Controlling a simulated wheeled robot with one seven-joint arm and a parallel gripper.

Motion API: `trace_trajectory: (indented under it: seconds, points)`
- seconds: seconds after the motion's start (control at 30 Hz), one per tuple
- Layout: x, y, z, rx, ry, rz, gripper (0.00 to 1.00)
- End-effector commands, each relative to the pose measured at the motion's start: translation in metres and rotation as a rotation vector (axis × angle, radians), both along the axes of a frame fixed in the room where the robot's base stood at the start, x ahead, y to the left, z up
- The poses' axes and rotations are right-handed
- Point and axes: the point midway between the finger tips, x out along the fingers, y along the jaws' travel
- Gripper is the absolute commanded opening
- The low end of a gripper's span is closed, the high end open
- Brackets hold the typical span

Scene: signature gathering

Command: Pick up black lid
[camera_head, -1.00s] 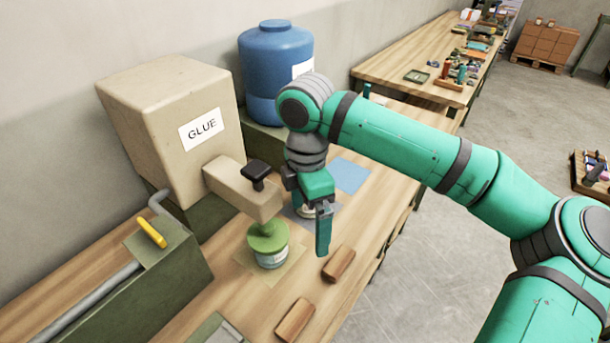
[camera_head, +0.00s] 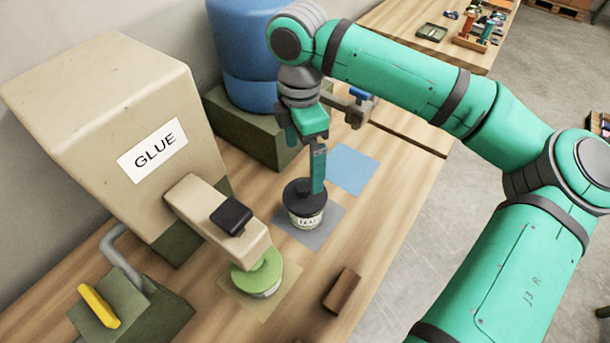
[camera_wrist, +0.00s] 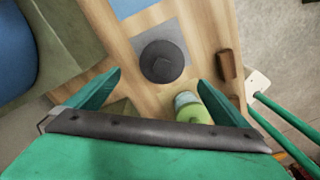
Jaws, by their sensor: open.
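The black lid (camera_head: 298,193) is round and sits on a white labelled jar (camera_head: 306,218), which stands upright on a grey square mat (camera_head: 327,230). In the wrist view the lid (camera_wrist: 161,61) is seen from above, beyond and between my fingers. My gripper (camera_head: 318,172) is open and empty, pointing down over the jar. In the head view one finger overlaps the lid's right side; I cannot tell whether it touches. In the wrist view my gripper (camera_wrist: 158,92) shows its two fingers spread wide, apart from the lid.
A beige glue dispenser (camera_head: 110,110) stands on the left, its spout over a green-topped jar (camera_head: 258,275). A brown block (camera_head: 342,291) lies at front. A blue tank (camera_head: 243,55) stands behind. A blue mat (camera_head: 353,168) is bare.

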Motion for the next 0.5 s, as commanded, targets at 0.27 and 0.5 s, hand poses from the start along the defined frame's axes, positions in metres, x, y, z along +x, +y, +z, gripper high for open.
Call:
trace_trajectory:
  seconds: [0.27,0.5]
  points:
    - [-0.003,0.001,-0.039,-0.001,0.002,0.004,1.0]
    - [-0.005,0.0,-0.055,-0.001,0.002,0.004,1.0]
